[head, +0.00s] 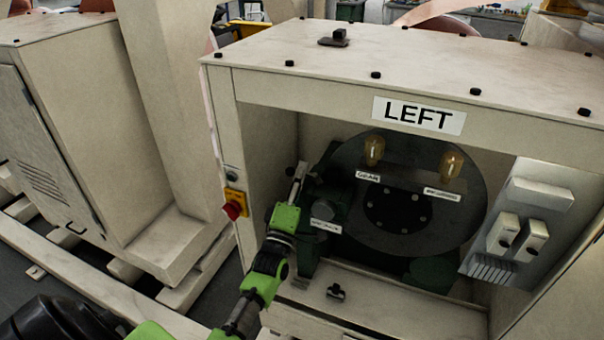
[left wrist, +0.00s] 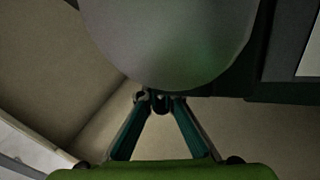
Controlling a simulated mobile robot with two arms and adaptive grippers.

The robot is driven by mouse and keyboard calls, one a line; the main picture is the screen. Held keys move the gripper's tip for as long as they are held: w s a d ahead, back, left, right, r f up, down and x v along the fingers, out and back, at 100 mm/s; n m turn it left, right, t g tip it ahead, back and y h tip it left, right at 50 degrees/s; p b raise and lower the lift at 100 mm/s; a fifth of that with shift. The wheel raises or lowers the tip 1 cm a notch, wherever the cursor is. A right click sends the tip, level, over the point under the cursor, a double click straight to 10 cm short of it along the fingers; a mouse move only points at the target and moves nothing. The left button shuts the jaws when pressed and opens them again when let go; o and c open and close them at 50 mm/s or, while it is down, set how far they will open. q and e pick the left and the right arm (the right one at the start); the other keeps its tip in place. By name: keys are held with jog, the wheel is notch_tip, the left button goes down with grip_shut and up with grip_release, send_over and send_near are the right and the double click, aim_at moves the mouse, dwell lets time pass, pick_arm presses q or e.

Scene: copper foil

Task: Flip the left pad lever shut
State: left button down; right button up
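An open-fronted cream cabinet (head: 330,95) carries a LEFT sign. Inside it are a grey disc (head: 440,235) and a dark green mechanism (head: 338,192) on the disc's left side, with a small unreadable label (head: 325,226). My left gripper (head: 298,178) reaches into the left part of the opening, close beside this mechanism. In the left wrist view its fingers (left wrist: 160,102) converge almost to a point, with a small dark part at the tips, beneath a large rounded grey body (left wrist: 170,45). I cannot make out the pad lever or any contact with it. My right gripper is not in view.
The cabinet's left wall and front post stand close to my left arm. A red knob on a yellow plate (head: 234,204) is on that post. Two amber cups (head: 374,150) sit before the disc. A switch panel (head: 520,225) is on the right. Another cabinet stands far left.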

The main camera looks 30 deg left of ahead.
pick_arm(q)
jog(key=shift+s+d+f+n+g+y, duration=0.15)
jog(key=shift+n+g+y, duration=0.35)
jog(key=shift+y, duration=0.5)
jog(key=shift+s+d+r+n+g+y, duration=0.15)
jog(key=shift+n+g+y, duration=0.15)
jog(key=shift+n+y, duration=0.55)
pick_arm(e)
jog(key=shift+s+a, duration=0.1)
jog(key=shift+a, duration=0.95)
pick_arm(q)
jog(key=c, duration=2.2)
grip_release()
jog(key=shift+a+y, duration=0.1)
jog(key=shift+y, duration=0.25)
jog(key=v, duration=1.2)
jog(key=shift+s, duration=0.1)
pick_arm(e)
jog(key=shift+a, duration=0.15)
